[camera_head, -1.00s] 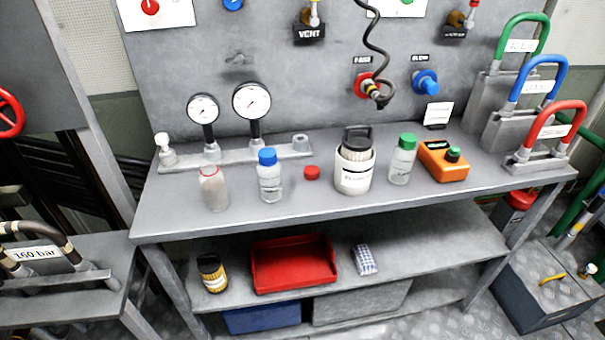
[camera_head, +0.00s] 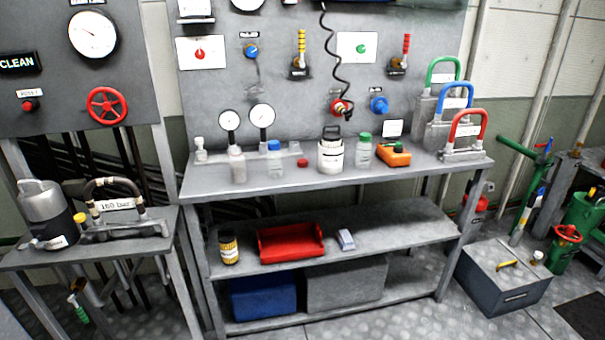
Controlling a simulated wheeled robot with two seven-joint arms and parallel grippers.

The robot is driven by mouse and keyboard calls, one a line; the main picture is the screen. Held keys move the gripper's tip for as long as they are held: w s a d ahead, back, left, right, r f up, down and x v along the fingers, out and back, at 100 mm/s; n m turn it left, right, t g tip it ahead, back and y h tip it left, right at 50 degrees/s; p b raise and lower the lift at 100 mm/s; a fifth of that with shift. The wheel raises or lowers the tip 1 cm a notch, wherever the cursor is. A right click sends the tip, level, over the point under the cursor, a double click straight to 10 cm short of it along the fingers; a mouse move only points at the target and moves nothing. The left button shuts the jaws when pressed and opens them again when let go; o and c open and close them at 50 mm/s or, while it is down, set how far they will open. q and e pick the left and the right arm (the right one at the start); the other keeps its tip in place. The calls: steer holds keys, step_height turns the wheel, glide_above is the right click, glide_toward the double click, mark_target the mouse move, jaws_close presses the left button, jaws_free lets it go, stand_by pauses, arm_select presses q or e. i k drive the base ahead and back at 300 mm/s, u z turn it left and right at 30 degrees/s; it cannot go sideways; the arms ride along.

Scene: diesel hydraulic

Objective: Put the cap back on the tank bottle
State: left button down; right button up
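An uncapped clear bottle (camera_head: 238,167) stands upright near the left of the workbench top (camera_head: 400,175). A loose red cap (camera_head: 302,163) lies on the bench, apart from any bottle. Between them a clear bottle with a blue cap (camera_head: 274,146) stands upright. To the right of the red cap are a white canister with a dark handle (camera_head: 330,158) and a clear bottle with a green cap (camera_head: 365,137). The bottle labels are too small to read, so I cannot tell which one is marked tank. Neither of my grippers is in view.
Two gauges (camera_head: 262,116) stand at the bench's back left. An orange device (camera_head: 395,156) and several coloured-handled blocks (camera_head: 467,130) stand at the right. A coiled cable (camera_head: 338,60) hangs above the bench. A red tray (camera_head: 291,255) sits on the shelf. The bench's front strip is clear.

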mark_target(236, 161)
steer(key=z, duration=0.2)
steer(key=i, duration=1.6)
steer(key=u, duration=0.75)
